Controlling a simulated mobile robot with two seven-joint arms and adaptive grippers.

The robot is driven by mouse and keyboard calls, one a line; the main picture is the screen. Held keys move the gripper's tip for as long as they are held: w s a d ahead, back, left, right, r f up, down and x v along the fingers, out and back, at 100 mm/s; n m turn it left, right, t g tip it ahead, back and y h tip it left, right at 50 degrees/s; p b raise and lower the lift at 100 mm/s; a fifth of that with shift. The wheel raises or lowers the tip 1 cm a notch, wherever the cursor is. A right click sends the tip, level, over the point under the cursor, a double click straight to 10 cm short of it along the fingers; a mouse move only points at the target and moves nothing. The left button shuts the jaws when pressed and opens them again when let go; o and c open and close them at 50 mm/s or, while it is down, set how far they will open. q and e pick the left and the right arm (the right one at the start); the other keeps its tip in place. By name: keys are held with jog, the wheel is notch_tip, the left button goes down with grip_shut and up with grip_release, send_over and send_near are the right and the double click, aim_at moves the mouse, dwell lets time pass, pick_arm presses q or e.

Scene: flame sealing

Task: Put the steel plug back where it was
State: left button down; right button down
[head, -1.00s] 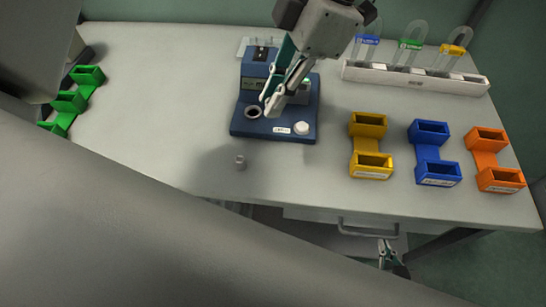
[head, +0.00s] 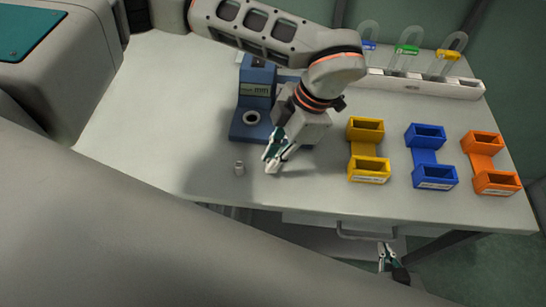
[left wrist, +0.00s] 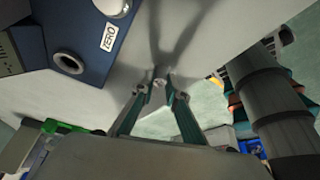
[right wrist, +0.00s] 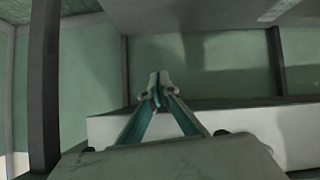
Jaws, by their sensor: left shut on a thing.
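My left gripper (head: 272,163) is over the front part of the table, with its fingers pointing down. In the left wrist view its fingertips (left wrist: 160,92) close on a small grey piece (left wrist: 159,80), which looks like the steel plug. The fingers mostly hide it in the head view. A small grey metal cylinder (head: 239,168) stands on the table just left of the left gripper, apart from it. My right gripper (head: 386,256) hangs below the table's front edge. In the right wrist view its fingertips (right wrist: 157,88) are together with nothing seen between them.
A blue device (head: 252,95) with a ringed hole (head: 251,117) stands behind the left gripper, partly hidden by my arm. Yellow (head: 367,148), blue (head: 430,160) and orange (head: 487,165) holders stand at right. A white rack (head: 425,85) is behind them. The front left table is clear.

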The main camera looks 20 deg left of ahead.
pick_arm(q)
jog(key=shift+f, duration=0.55)
jog(key=shift+f, duration=0.1)
jog(key=c, duration=2)
grip_release()
jog(key=shift+w+d+r, duration=0.1)
jog(key=shift+w+r, duration=0.05)
jog(key=shift+r, duration=0.25)
jog(key=b+v, duration=0.1)
jog(key=v, duration=1)
jog(key=shift+r, duration=0.25)
